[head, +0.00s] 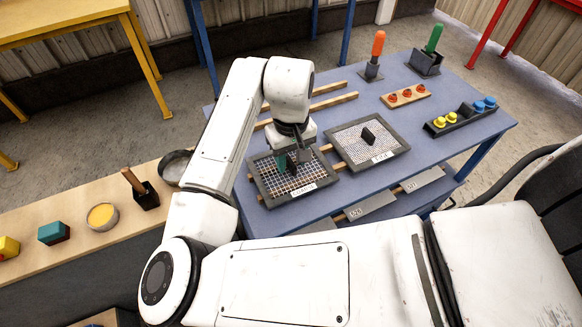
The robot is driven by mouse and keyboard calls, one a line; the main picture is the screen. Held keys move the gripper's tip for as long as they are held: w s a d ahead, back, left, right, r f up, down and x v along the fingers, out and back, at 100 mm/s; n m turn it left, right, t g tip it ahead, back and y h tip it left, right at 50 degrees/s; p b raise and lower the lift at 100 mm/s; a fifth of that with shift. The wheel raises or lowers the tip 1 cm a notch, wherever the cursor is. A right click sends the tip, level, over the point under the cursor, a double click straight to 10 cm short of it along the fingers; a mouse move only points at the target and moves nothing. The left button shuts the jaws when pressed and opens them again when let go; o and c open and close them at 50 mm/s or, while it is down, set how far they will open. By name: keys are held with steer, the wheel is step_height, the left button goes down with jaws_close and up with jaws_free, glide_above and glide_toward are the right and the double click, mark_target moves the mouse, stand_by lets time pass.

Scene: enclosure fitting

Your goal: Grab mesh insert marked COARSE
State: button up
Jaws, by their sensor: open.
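A dark-framed mesh insert with wide grid openings (318,178) lies on wooden rails on the blue table. The white label on its front edge is too small to read surely. A second framed mesh insert with a finer grid (350,138) lies to its right, with a dark upright handle (368,135) at its middle and a label on its front edge. My gripper (289,166) is open and low over the middle of the wide-grid insert. It hides that insert's middle, so I cannot tell whether the fingers are around a handle or touching it.
Behind stand an orange-handled tool (378,44) and a green-handled tool (434,39). A wooden strip with red knobs (406,95) and a dark tray with yellow and blue pieces (467,117) are at right. A wooden bench (75,238) with a bowl and blocks is at left.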

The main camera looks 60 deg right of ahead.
steer(key=shift+c, duration=0.4)
jaws_close()
steer(key=shift+r, duration=0.1)
